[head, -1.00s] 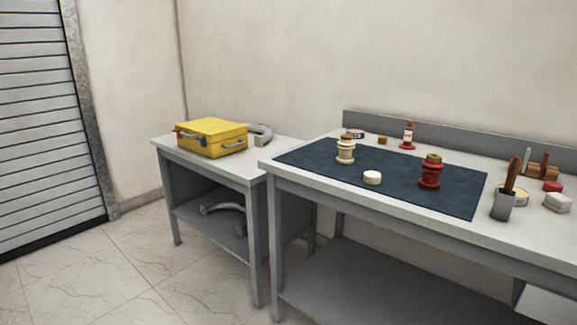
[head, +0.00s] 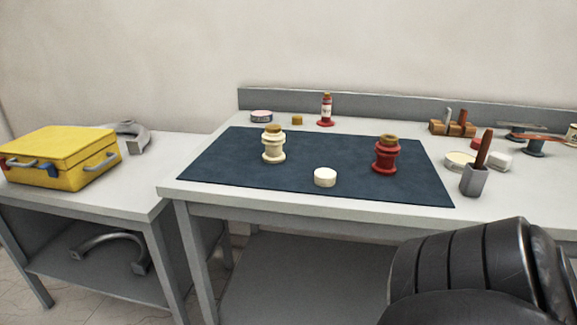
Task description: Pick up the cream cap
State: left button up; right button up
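The cream cap (head: 325,177) is a short round disc. It lies flat on the dark blue mat (head: 225,170), near the mat's front edge. A cream bushing (head: 273,147) with a brown top stands upright behind it to the left. A red bushing (head: 386,156) with a brown top stands upright to its right. Nothing touches the cap. Neither of my grippers is in view.
A grey cup (head: 474,181) with a brown handle in it stands right of the mat. A red and white bottle (head: 327,108) stands behind the mat. A yellow case (head: 62,158) sits on the lower table at left.

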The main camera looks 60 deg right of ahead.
aim_at(323, 177)
jog(key=z, duration=0.55)
jog(key=i, duration=1)
jog(key=z, duration=1.05)
